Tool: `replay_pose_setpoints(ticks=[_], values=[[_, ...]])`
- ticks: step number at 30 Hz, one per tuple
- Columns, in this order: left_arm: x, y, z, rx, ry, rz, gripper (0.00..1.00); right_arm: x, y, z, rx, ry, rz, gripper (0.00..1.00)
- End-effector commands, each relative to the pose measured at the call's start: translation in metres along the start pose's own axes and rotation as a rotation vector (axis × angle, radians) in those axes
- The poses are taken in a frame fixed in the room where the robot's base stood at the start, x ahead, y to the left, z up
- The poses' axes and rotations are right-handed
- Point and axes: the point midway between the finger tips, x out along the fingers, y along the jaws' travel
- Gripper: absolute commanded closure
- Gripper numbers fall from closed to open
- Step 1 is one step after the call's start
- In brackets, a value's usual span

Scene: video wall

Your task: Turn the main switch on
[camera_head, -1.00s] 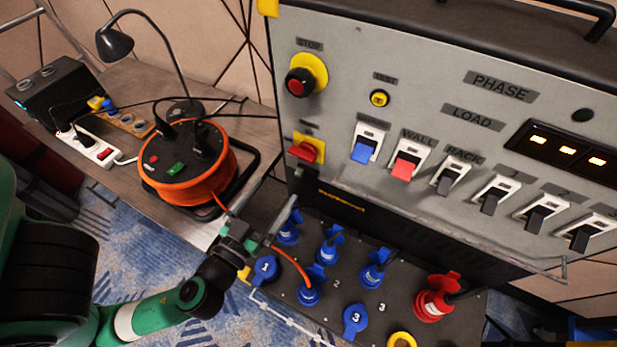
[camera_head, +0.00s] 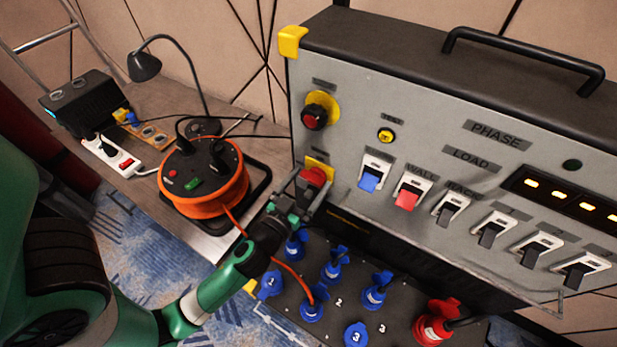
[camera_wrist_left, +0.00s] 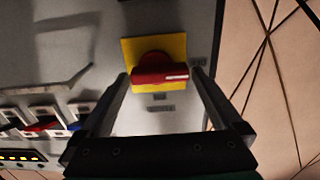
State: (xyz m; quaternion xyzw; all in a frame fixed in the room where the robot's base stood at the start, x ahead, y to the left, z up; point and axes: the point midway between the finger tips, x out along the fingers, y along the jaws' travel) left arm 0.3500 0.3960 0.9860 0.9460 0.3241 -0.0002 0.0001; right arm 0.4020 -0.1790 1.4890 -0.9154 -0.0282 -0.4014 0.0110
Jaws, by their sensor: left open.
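The main switch (camera_head: 314,175) is a red rotary knob on a yellow square plate, low on the left part of the grey panel. In the left wrist view the red knob (camera_wrist_left: 160,74) lies crosswise, with a pale mark at one end. My left gripper (camera_head: 312,190) is open right at the switch; in the wrist view its two fingers (camera_wrist_left: 160,85) stand on either side of the knob. I cannot tell whether they touch it. The label near the switch is too blurred to read. My right gripper is not in view.
A red stop button (camera_head: 315,117) sits above the switch. A blue rocker breaker (camera_head: 369,181) and a red one (camera_head: 407,199) are to its right. Blue sockets (camera_head: 312,308) and an orange cable lie below. An orange cable reel (camera_head: 205,205) stands on the table at left.

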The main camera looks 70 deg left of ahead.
Motion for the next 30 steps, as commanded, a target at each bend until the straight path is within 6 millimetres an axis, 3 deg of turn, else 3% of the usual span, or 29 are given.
replay_pose_setpoints(ticks=[8, 19, 30], values=[[0.0021, 0.0003, 0.0002, 0.0, 0.001, 0.001, 0.02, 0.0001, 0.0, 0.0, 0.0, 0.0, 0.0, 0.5], [0.0017, 0.0004, 0.0002, 0.0, 0.001, 0.001, 0.68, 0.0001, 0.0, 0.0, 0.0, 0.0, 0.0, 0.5], [0.0017, 0.0006, -0.0003, 0.057, 0.001, 0.001, 0.68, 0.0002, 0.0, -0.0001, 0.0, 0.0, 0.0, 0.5]])
